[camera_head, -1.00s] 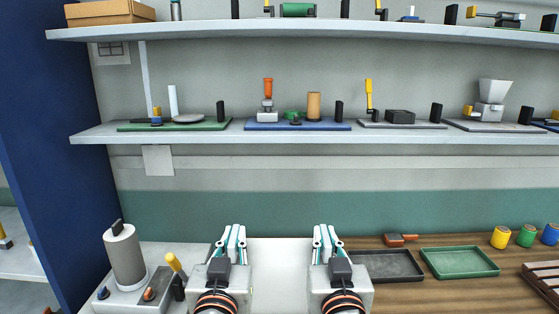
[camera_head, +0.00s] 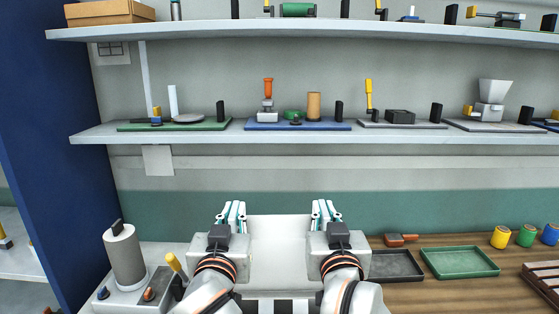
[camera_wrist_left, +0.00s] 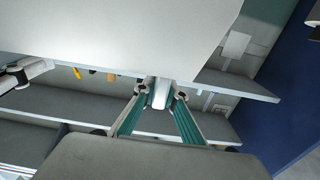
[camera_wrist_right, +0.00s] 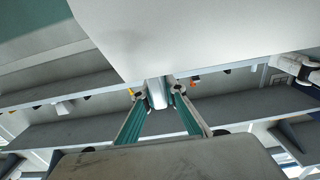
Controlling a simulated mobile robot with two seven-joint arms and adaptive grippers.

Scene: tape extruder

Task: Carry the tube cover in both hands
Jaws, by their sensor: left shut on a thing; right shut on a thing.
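The tube cover, a plain white panel (camera_head: 279,250), is held up between my two grippers in the head view. My left gripper (camera_head: 235,210) is shut on its left side, and my right gripper (camera_head: 325,209) is shut on its right side. In the left wrist view the cover (camera_wrist_left: 120,28) fills the top, and the left fingertips (camera_wrist_left: 160,95) close on a small pale part at its edge. The right wrist view shows the cover (camera_wrist_right: 200,35) likewise, with the right fingertips (camera_wrist_right: 160,94) closed on a similar pale part. The panel hides what lies behind it.
A grey cylinder (camera_head: 124,258) stands on a pale unit at left, near a yellow-handled lever (camera_head: 174,262). A black tray (camera_head: 395,265) and a green tray (camera_head: 460,262) lie on the wooden bench to the right. A shelf (camera_head: 300,136) with several devices crosses the wall above.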

